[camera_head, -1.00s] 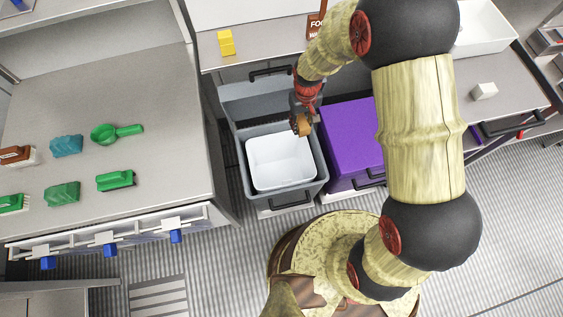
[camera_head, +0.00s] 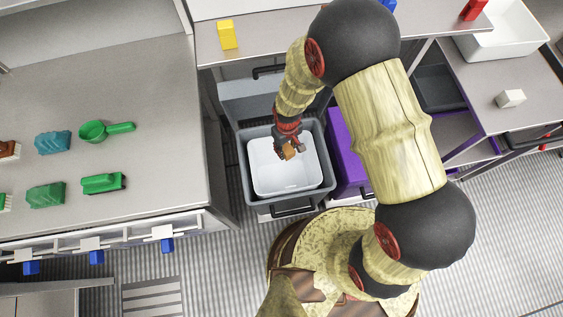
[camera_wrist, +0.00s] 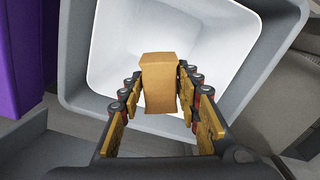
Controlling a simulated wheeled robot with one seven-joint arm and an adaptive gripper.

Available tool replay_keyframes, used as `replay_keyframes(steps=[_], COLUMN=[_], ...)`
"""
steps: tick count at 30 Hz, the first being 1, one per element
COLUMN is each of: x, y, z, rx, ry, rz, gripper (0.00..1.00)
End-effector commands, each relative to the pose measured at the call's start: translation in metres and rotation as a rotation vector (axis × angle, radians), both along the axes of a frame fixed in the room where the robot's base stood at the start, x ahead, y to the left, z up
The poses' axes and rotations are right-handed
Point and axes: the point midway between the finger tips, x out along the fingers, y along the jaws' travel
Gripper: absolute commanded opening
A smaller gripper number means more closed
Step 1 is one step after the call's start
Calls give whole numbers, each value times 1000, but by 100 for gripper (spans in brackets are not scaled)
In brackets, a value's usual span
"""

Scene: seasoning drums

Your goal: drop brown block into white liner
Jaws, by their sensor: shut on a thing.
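The brown block (camera_head: 289,151) is held between the fingers of my gripper (camera_head: 287,143). In the wrist view the block (camera_wrist: 159,82) sits between the two fingers, with the white liner (camera_wrist: 110,30) behind it. The white liner (camera_head: 262,180) is set inside a grey bin and looks empty. My gripper is over the back part of the liner's opening in the head view. The block's exact height above the liner is hard to tell.
The grey bin (camera_head: 243,200) surrounds the liner. A purple bin (camera_head: 345,165) stands to its right. The left counter (camera_head: 120,60) carries green and teal brushes and a green scoop (camera_head: 95,131). A yellow block (camera_head: 227,35) stands on the back counter.

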Motion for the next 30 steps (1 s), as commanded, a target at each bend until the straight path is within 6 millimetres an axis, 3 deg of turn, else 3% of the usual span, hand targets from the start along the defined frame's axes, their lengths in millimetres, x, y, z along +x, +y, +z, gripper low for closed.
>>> replay_keyframes(steps=[4, 14, 15, 25, 30], x=[0, 0, 0, 0, 0], y=[0, 0, 0, 0, 0], z=[-16, -17, -17, -18, -18], rx=[0, 0, 0, 0, 0], ry=[0, 0, 0, 0, 0], rz=[0, -1, -1, -1, -1], gripper=[16, 16, 36, 54, 55])
